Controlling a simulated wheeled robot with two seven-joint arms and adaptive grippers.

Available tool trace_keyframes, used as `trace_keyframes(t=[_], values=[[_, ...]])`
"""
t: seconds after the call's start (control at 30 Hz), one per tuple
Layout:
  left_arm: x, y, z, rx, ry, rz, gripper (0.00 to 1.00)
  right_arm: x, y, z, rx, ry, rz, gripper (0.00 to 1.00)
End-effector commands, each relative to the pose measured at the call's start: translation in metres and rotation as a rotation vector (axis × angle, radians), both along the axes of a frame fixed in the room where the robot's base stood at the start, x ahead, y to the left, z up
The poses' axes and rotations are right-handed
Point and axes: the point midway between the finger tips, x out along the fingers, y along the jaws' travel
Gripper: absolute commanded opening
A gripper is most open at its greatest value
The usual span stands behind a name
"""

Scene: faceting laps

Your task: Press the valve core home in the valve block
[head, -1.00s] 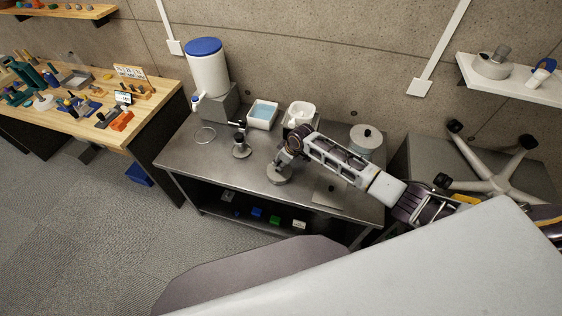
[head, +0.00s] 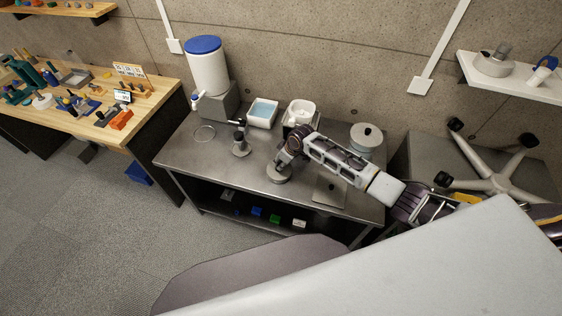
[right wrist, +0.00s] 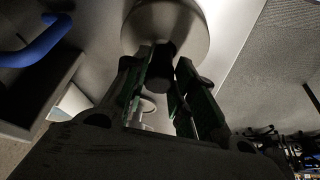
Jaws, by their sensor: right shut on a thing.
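My right gripper (head: 284,160) reaches down over a round grey disc-shaped base (head: 279,175) near the front of the steel table. In the right wrist view its two fingers (right wrist: 165,66) are shut on a short dark cylinder (right wrist: 160,72). The cylinder is in line with the pale round base (right wrist: 178,22); I cannot tell whether it is fixed to it. I cannot make out for certain which things are the valve core and valve block. My left gripper is not in view.
The steel table (head: 225,175) also holds a small dark-topped post on a round foot (head: 240,147), a white tray with blue inside (head: 262,113), a white bowl (head: 301,110) and a lidded round canister (head: 366,138). A white tank with a blue lid (head: 206,68) stands at the back left.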

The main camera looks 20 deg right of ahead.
Motion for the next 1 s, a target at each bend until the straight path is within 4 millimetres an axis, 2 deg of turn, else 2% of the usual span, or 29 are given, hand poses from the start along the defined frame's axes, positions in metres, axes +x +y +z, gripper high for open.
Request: trace_keyframes(t=[1.0], values=[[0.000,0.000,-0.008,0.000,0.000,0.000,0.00,0.000,0.000,-0.016,0.001,-0.001,0.000,0.06]])
